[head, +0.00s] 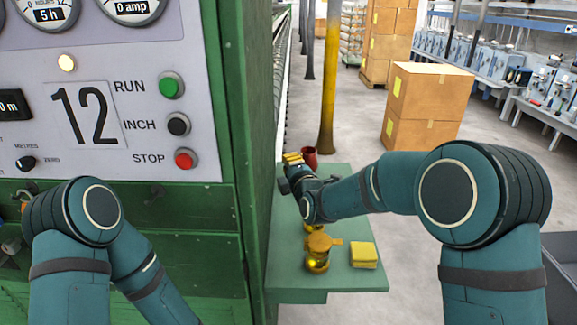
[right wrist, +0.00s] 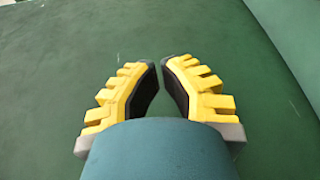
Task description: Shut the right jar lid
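A jar (head: 317,264) of amber or brass look stands on the small green table in the head view. Its round brass-coloured lid (head: 319,243) is at the top, with a tab sticking out to the right. I cannot tell whether the lid is fully seated. My right gripper (head: 292,159) is beyond the jar, near the table's far left part, with yellow fingers. In the right wrist view, the fingers (right wrist: 161,62) are a little apart, with nothing between them, over a plain green surface. My left gripper is out of view; only my left arm shows.
A yellow block (head: 363,255) lies right of the jar on the green table (head: 350,282). A red cup (head: 310,157) stands near my right gripper. The green machine panel (head: 125,95) walls off the left. Cardboard boxes (head: 425,105) and a yellow post (head: 329,80) stand behind.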

